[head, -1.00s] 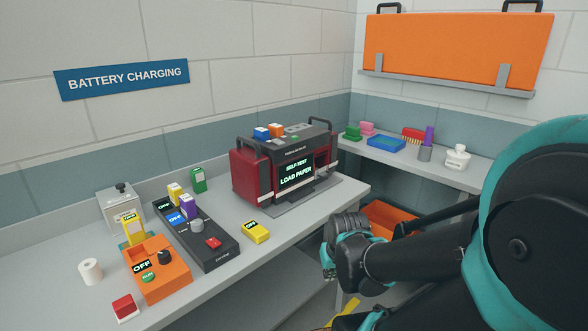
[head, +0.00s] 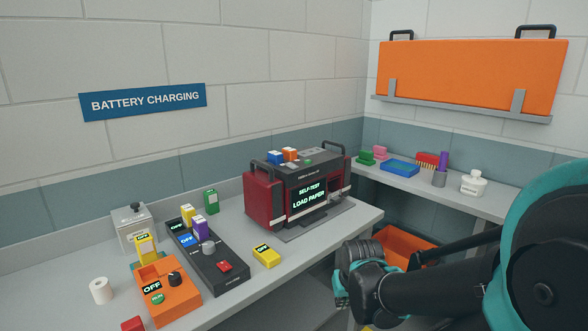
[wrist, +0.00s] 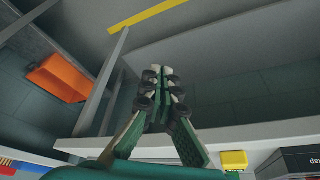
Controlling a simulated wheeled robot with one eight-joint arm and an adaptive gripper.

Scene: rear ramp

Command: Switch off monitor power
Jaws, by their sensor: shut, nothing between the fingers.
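The red and black monitor (head: 265,197) stands on the grey bench, with black handles on its top. Its screen (head: 309,197) is lit and reads SELF-TEST and LOAD PAPER. Blue and orange blocks sit on its top. Which of its controls is the power switch is too small to tell. My gripper (head: 345,283) is in front of the bench at the lower right, apart from the monitor. In the wrist view my gripper (wrist: 160,88) has its fingers together and empty. The monitor is not clearly seen in the wrist view.
A black charger (head: 219,267) and an orange box (head: 181,298) stand left on the bench, with a yellow OFF block (head: 266,256). An orange bin (head: 393,243) sits under the side shelf (head: 455,197). The bench front right of the yellow block is clear.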

